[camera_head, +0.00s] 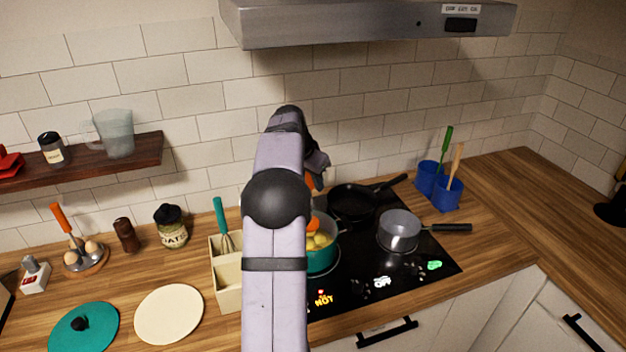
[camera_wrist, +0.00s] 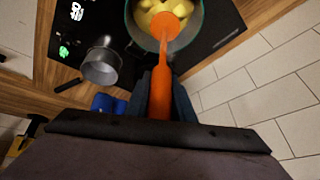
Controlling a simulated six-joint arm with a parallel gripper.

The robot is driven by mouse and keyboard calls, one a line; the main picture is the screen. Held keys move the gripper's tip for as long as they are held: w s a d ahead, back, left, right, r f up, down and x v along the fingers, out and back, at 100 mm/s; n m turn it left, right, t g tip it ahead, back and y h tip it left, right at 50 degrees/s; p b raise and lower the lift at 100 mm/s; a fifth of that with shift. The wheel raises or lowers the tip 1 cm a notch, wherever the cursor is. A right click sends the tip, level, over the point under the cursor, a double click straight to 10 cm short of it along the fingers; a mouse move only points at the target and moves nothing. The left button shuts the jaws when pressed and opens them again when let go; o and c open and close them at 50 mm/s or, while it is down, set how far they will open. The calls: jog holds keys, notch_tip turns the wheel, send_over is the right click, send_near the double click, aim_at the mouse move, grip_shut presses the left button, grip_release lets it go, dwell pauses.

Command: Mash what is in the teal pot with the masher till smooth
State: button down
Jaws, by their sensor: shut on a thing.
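The teal pot (camera_head: 322,262) stands on the black cooktop, partly hidden behind my arm. Yellow chunks, which look like potato pieces (camera_head: 321,240), lie in it; in the wrist view the chunks (camera_wrist: 150,8) still look whole and lumpy. My gripper (camera_wrist: 160,88) is shut on the orange handle of the masher (camera_wrist: 162,100). The masher reaches from the jaws to over the pot, and its orange lower end (camera_wrist: 165,27) appears above or at the chunks; I cannot tell whether it touches them. In the head view my gripper (camera_head: 316,165) is mostly hidden by my arm.
A grey saucepan (camera_head: 398,230) and a black frying pan (camera_head: 352,203) share the cooktop. Blue utensil holders (camera_head: 447,195) stand to the right. A beige box with a teal-handled whisk (camera_head: 222,222) stands left. The range hood (camera_head: 370,25) hangs above.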

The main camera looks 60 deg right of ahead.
jog(key=shift+f+b, duration=2.35)
jog(key=shift+f, duration=1.2)
jog(key=shift+s+a+f+b, duration=0.15)
jog(key=shift+s+a+b, duration=0.4)
jog(key=shift+b, duration=0.4)
jog(key=shift+s+a+b, duration=0.3)
jog(key=shift+s+a, duration=0.05)
notch_tip(320, 180, down, 4)
jog(key=b, duration=0.3)
jog(key=shift+f, duration=0.15)
